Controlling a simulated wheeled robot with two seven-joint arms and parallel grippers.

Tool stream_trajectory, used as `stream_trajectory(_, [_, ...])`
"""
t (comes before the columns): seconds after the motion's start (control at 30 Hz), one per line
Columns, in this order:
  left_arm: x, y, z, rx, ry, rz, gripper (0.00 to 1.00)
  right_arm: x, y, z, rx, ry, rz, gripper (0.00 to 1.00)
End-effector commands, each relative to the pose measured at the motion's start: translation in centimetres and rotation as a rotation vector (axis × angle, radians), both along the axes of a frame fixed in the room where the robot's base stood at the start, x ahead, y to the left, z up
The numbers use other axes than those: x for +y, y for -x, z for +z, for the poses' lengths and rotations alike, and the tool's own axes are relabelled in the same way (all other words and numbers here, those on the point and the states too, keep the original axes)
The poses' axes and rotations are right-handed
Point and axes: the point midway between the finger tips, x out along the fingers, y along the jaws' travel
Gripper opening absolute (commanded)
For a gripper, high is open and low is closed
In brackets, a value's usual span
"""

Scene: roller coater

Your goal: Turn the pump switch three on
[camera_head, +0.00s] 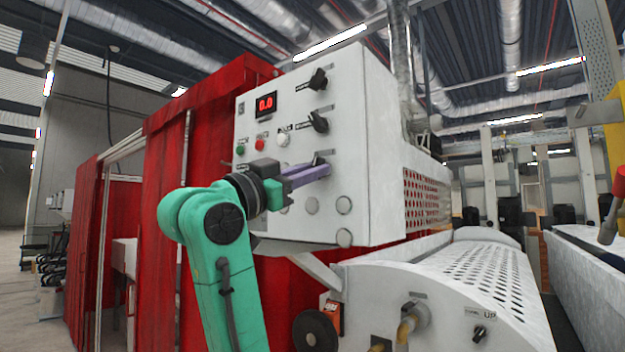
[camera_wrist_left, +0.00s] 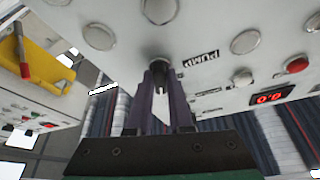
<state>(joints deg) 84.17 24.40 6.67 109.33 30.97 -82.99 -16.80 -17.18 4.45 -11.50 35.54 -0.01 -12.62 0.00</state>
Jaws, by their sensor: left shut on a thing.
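The white control panel (camera_head: 295,110) carries a column of black rotary knobs near its right edge: an upper knob (camera_head: 318,79), a middle knob (camera_head: 319,123) and a lowest knob (camera_head: 318,160). My left gripper (camera_head: 322,169) is at the lowest knob, its purple fingers covering most of it. In the left wrist view, the fingers of my left gripper (camera_wrist_left: 161,84) close around a dark knob (camera_wrist_left: 159,64) next to an upside-down label reading PUMP (camera_wrist_left: 201,58). The knob's turn angle is hard to see behind the fingers. My right gripper is not in view.
The panel also has a red display (camera_head: 266,104) reading 0.0, a green button (camera_head: 240,150), a red button (camera_head: 260,144) and a white button (camera_head: 282,139). Round blank covers (camera_head: 343,205) sit below. A perforated white machine housing (camera_head: 470,285) stands at lower right.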

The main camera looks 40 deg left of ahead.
Motion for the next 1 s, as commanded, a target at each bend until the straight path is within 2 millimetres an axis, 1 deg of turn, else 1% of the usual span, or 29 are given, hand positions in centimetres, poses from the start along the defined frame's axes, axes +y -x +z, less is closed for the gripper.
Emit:
stream_trajectory(0.1, [0.15, 0.10, 0.07, -0.001, -0.073, 0.004, 0.00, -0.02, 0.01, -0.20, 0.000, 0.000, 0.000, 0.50])
stream_trajectory(0.33, [0.14, 0.11, 0.18, 0.000, -0.169, 0.003, 0.00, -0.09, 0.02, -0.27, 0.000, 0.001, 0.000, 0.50])
stream_trajectory(0.57, [0.10, 0.09, 0.19, 0.001, -0.204, 0.001, 0.00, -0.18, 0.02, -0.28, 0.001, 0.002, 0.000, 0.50])
stream_trajectory(0.9, [0.08, 0.08, 0.21, 0.000, -0.207, 0.002, 0.00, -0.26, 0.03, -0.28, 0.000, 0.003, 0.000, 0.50])
stream_trajectory(0.93, [0.07, 0.08, 0.21, 0.000, -0.207, 0.001, 0.26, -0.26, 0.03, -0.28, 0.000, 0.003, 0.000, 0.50])
stream_trajectory(1.0, [0.08, 0.08, 0.19, 0.001, -0.206, 0.001, 0.49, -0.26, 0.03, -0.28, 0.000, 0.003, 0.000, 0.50])
